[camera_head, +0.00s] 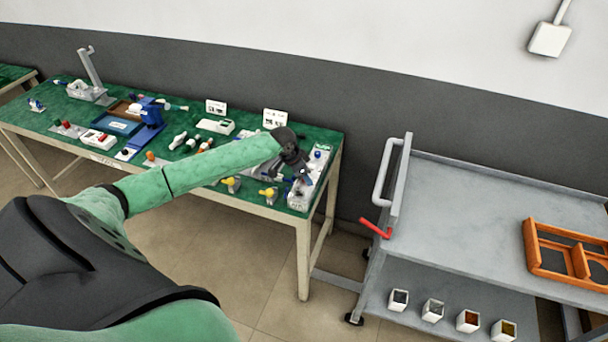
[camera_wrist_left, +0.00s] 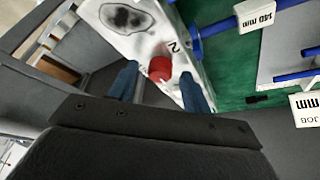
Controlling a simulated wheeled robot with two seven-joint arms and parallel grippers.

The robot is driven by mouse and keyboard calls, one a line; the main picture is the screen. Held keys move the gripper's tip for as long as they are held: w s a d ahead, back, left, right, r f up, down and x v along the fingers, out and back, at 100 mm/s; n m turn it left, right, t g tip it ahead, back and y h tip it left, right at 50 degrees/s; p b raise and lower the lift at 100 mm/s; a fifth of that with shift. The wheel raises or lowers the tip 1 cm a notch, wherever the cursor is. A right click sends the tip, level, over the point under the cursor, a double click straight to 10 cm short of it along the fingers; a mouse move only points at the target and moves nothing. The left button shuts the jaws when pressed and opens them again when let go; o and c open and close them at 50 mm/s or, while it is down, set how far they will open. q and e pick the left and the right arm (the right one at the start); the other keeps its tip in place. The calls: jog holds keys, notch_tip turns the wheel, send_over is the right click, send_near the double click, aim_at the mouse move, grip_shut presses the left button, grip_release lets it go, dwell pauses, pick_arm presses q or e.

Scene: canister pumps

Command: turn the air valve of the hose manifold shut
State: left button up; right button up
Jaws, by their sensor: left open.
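A pale block (camera_head: 304,190), likely the hose manifold, stands at the right end of the green-topped bench. My left gripper (camera_head: 302,175) is over it and hides part of it. In the left wrist view, a pale panel (camera_wrist_left: 178,43) carries a red knob (camera_wrist_left: 160,68) next to a "2" mark. I cannot tell for sure that this knob is the air valve. My left gripper also shows there (camera_wrist_left: 160,88), its two blue fingers open on either side of the knob. I cannot tell whether they touch it. My right gripper is not in view.
Yellow fittings (camera_head: 268,194) stand at the bench's front edge, left of the block. A blue device (camera_head: 150,114) and several small parts are farther left. A grey cart (camera_head: 470,215) with an orange tray (camera_head: 531,245) stands right of the bench, across a gap.

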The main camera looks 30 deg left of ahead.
pick_arm(q)
jog(key=shift+a+r, duration=0.1)
jog(key=shift+r, duration=0.1)
jog(key=b+v, duration=0.2)
jog(key=v, duration=0.3)
jog(key=shift+s+a+r+b, duration=0.15)
jog(key=shift+s+r+b, duration=0.05)
jog(key=shift+r+b, duration=0.15)
jog(key=shift+s+a+r, duration=0.1)
jog(key=shift+s+r, duration=0.15)
jog(key=shift+r, duration=0.45)
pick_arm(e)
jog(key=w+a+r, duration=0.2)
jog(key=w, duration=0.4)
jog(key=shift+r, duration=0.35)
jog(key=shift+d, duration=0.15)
